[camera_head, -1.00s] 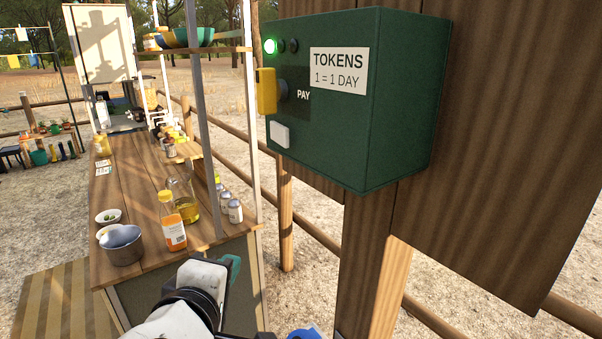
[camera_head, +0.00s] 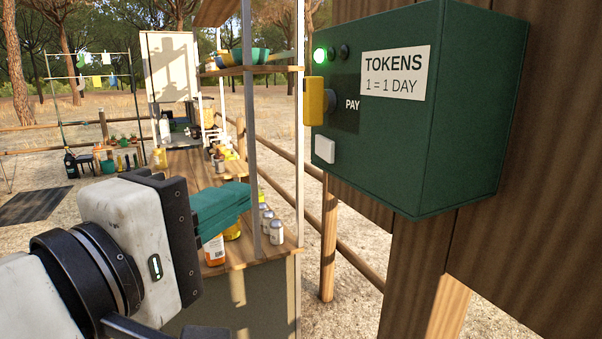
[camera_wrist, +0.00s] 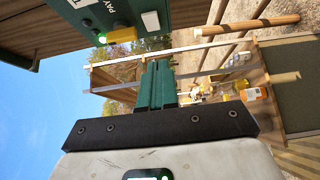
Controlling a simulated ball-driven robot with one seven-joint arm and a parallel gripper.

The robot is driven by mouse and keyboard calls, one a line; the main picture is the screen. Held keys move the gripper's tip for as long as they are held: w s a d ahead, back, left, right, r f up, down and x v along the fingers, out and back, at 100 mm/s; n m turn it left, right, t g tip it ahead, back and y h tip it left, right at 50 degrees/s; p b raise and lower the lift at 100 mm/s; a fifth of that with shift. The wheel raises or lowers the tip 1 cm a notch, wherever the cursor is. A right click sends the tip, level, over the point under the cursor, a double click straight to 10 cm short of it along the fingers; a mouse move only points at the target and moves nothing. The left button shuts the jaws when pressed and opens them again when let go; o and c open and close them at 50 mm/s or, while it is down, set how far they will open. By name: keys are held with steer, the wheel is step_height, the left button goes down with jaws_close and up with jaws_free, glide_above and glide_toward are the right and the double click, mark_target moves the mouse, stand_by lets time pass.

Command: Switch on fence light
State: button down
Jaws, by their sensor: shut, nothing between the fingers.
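A dark green box (camera_head: 465,110) labelled "TOKENS 1 = 1 DAY" and "PAY" is mounted on a wooden board at the right. Its front has a lit green lamp (camera_head: 320,54), two dark round fittings, a yellow knob or lever (camera_head: 314,100) and a white square button or rocker (camera_head: 324,149). The wrist view also shows the yellow part (camera_wrist: 121,35) and white button (camera_wrist: 150,21) at the top. My gripper (camera_head: 247,193) is shut and empty, its green fingers pointing right, left of and a little below the white button, apart from the box. No fence light is identifiable.
A wooden counter (camera_head: 190,170) with jars, bottles and shakers (camera_head: 276,231) stands behind my gripper. A metal upright (camera_head: 250,150) rises from its corner. A rail fence (camera_head: 330,225) runs behind.

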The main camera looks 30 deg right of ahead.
mark_target(329, 160)
steer(key=x, duration=0.4)
steer(key=s+d+p+x, duration=0.1)
steer(key=x, duration=0.3)
steer(key=p+x, duration=0.1)
steer(key=x, duration=0.3)
steer(key=shift+s+d, duration=0.2)
steer(key=shift+s, duration=0.15)
steer(key=shift+d, duration=0.45)
steer(key=shift+d, duration=0.1)
steer(key=shift+s+d+r+n+t+y+p, duration=0.25)
steer(key=shift+d+n+t+y+p, duration=0.3)
steer(key=shift+p, duration=0.65)
steer(key=shift+a+f+b, duration=0.15)
steer(key=shift+f+b, duration=0.2)
